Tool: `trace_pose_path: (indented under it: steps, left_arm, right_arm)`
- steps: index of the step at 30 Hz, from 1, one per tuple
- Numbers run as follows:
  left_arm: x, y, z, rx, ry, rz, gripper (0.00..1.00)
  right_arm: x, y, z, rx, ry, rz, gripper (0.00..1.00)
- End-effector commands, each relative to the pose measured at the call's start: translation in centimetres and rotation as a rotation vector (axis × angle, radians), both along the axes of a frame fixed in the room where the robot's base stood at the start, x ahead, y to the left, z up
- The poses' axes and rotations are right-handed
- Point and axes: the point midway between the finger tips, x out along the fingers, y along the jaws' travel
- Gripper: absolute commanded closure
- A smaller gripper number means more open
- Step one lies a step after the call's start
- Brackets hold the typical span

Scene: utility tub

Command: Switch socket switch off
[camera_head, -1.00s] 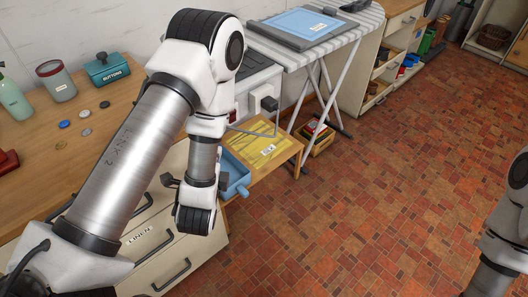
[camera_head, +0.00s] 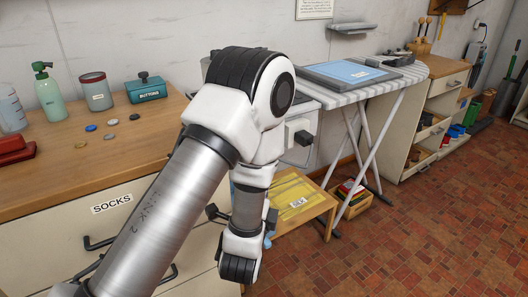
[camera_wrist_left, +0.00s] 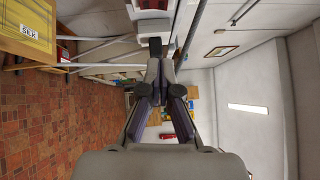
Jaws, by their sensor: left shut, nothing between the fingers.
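A white wall socket box (camera_head: 300,127) with a black plug (camera_head: 303,138) in it shows just right of my left arm in the head view. In the left wrist view, a white box (camera_wrist_left: 152,27) that looks like the socket is at the top, with the black plug (camera_wrist_left: 155,46) at its lower edge. My left gripper (camera_wrist_left: 163,60) is shut and empty, its tips pointing toward the plug area in that view; the gap cannot be told. My left arm mostly hides the gripper in the head view. The socket's switch cannot be made out. My right gripper is out of view.
An ironing board (camera_head: 378,88) stands right of the socket. A drawer cabinet (camera_head: 50,223) is at left. The tiled floor at right is clear.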

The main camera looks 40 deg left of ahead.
Motion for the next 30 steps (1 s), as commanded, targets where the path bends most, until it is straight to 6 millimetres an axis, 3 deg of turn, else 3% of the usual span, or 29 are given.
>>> trace_pose_path:
  steps: [14,21,30]
  left_arm:
    - [8.9,3.7,0.9,0.001,-0.004,0.002,1.00]
    - [9.9,6.9,1.2,0.000,0.000,0.001,1.00]
    - [10.0,7.2,1.3,0.001,0.001,-0.001,1.00]
  right_arm:
    - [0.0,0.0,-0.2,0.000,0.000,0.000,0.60]
    - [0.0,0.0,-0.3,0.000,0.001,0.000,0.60]
    - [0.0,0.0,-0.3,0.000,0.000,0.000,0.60]
